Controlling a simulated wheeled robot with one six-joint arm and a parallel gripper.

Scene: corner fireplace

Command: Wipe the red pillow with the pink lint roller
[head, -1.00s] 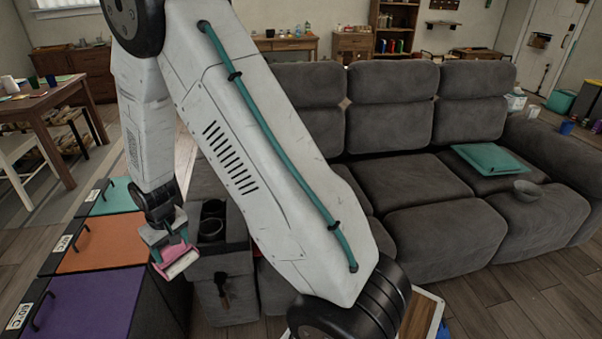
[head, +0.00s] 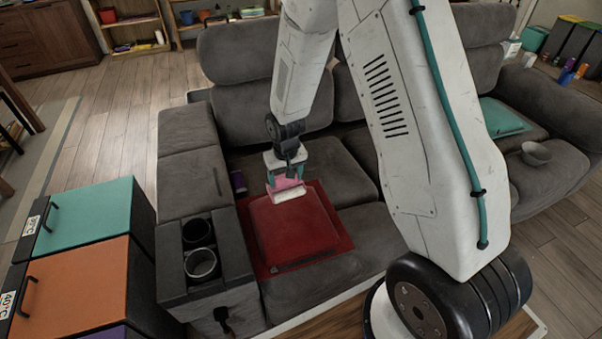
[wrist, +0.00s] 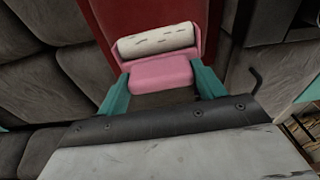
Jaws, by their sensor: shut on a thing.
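The red pillow (head: 293,228) lies on a red cloth on the left sofa seat in the head view. A dark mark runs along its front edge. My gripper (head: 286,181) is shut on the pink lint roller, whose white roll (head: 289,194) is over the pillow's back part. I cannot tell whether the roll touches the pillow. In the wrist view the pink body of the lint roller (wrist: 161,74) sits between the teal fingers, with the marked white roll ahead of it. Red fabric (wrist: 150,15) shows beyond the roll.
The grey sofa (head: 345,170) surrounds the pillow, with a cup-holder console (head: 215,285) to its left. Lidded bins, one teal (head: 85,215) and one orange (head: 70,280), stand further left. A teal cushion (head: 500,117) and a grey bowl (head: 536,153) are on the right seat.

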